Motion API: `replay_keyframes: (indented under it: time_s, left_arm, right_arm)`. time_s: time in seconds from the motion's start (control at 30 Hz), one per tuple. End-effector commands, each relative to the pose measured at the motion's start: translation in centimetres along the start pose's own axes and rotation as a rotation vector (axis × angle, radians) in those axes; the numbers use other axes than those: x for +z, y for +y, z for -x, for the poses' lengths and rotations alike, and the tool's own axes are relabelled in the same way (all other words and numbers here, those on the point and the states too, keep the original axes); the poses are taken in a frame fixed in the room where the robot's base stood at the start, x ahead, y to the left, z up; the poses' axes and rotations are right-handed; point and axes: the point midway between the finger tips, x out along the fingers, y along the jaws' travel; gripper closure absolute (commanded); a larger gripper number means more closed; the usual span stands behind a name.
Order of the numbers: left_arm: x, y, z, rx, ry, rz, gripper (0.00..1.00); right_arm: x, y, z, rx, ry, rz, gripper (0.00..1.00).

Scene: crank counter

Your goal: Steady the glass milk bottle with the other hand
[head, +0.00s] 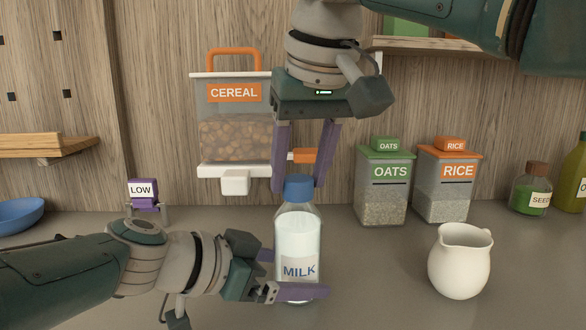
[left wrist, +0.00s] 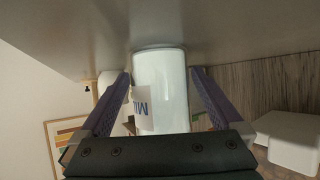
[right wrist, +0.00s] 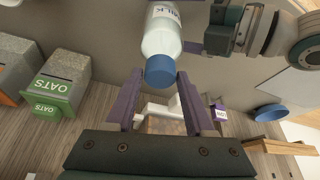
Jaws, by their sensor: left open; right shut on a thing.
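The glass milk bottle (head: 298,240) stands upright on the counter, with a blue cap (head: 298,188) and a MILK label. My right gripper (head: 298,187) comes down from above and is shut on the cap, which also shows between its fingertips in the right wrist view (right wrist: 160,70). My left gripper (head: 296,277) is open low at the bottle, one finger on each side of its lower body. In the left wrist view the white bottle body (left wrist: 160,90) stands between the spread fingers, with gaps beside it. The far left finger is partly hidden by the bottle.
A cereal dispenser (head: 233,135) hangs on the wall behind. Oats (head: 382,190) and rice (head: 446,190) containers stand at the back right. A cream jug (head: 460,260) stands right of the bottle. A blue bowl (head: 20,215) sits at far left. The counter between bottle and jug is clear.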

Motion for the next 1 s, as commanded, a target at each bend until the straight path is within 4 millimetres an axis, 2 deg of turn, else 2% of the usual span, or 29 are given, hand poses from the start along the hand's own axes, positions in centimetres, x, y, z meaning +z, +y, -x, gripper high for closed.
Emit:
replay_keyframes:
  time_s: [0.13,0.73,1.0]
  left_arm:
    - [-0.01,0.00,0.00,0.000,0.000,0.000,0.00]
    - [0.02,0.00,0.02,0.000,-0.001,0.000,0.68]
    - [0.03,-0.01,0.02,0.000,-0.001,0.000,0.68]
  right_arm:
    - [-0.02,0.01,0.01,0.000,0.001,0.000,0.98]
    - [-0.02,-0.01,0.01,0.000,0.001,0.000,0.99]
    - [-0.01,-0.03,0.02,-0.001,0.000,0.001,0.99]
